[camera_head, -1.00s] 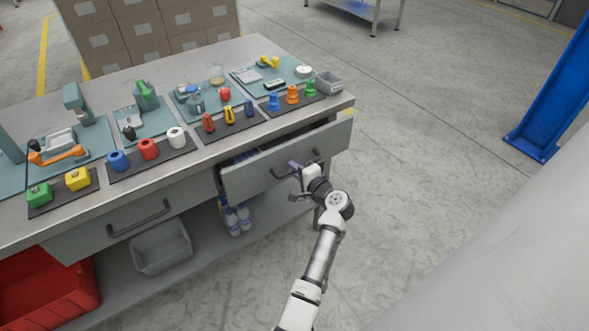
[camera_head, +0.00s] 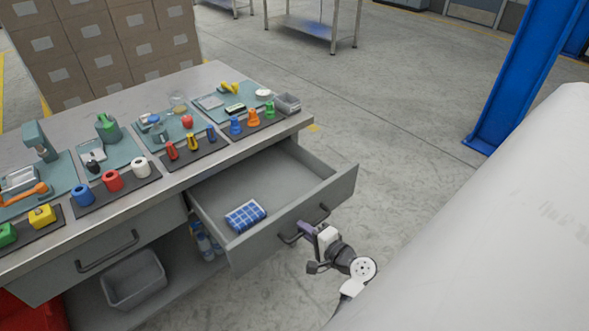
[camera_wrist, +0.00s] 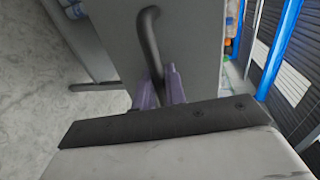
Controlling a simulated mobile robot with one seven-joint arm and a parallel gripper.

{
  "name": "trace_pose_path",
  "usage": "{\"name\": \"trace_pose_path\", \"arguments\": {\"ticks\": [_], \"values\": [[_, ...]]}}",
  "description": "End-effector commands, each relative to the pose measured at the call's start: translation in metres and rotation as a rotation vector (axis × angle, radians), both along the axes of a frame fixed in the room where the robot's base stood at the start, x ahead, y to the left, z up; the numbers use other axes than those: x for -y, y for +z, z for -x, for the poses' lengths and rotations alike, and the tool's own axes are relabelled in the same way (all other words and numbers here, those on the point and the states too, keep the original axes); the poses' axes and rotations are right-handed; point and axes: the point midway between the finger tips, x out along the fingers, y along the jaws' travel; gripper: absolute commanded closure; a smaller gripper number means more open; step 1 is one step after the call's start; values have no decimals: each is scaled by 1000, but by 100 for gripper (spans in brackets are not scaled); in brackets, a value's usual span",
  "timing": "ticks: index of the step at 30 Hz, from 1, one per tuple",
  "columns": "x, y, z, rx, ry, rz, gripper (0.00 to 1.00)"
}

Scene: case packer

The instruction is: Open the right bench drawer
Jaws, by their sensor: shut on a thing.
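The right bench drawer (camera_head: 325,203) is pulled well out of the bench. Its grey inside shows, with a blue checked cloth (camera_head: 245,215) lying near the front left. Its dark bar handle (camera_head: 288,240) is on the front panel. My gripper (camera_head: 305,229) is at this handle, shut on it. In the wrist view the purple-grey fingers (camera_wrist: 160,90) close around the lower part of the dark handle (camera_wrist: 148,40), against the grey drawer front (camera_wrist: 195,50). The left bench drawer (camera_head: 60,265) is closed.
The bench top (camera_head: 185,185) carries mats with coloured bottles, rolls and tools. A grey bin (camera_head: 133,280) and bottles sit on the shelf below. A blue post (camera_head: 520,80) stands at right. The floor (camera_head: 400,150) beyond the drawer is clear.

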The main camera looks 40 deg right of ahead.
Motion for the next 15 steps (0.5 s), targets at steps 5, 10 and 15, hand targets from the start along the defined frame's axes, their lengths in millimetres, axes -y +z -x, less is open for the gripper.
{"name": "trace_pose_path", "arguments": {"ticks": [5,10,15], "values": [[0,1,11,0,0,1,100],[0,0,14,1,-1,1,100],[1,0,14,1,-1,1,100]]}}
